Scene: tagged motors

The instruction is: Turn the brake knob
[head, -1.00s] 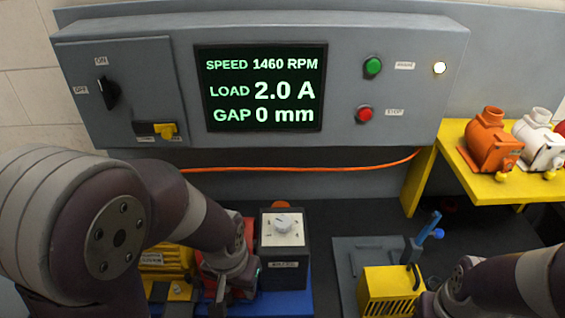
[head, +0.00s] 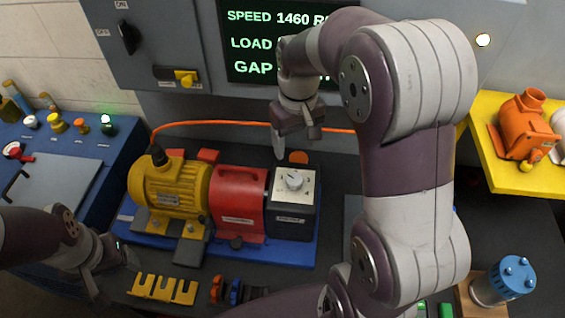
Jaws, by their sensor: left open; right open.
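The brake knob (head: 293,180) is a small white dial on the pale top plate of a dark brake box (head: 292,221). The box stands at the right end of a blue base (head: 290,257), beside a red housing (head: 237,200) and a yellow motor (head: 167,187). My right gripper (head: 279,152) is open above and behind the knob, pointing down and apart from it. Its finger gap is hard to make out. My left gripper (head: 128,256) is open at the lower left, in front of the blue base and away from the knob.
A wall panel screen (head: 240,45) is partly covered by my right arm. An orange cable (head: 210,123) runs behind the motor. Yellow racks (head: 163,289) stand in front of the base. An orange motor (head: 527,122) sits on a yellow shelf, and a blue cylinder (head: 503,280) stands lower right.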

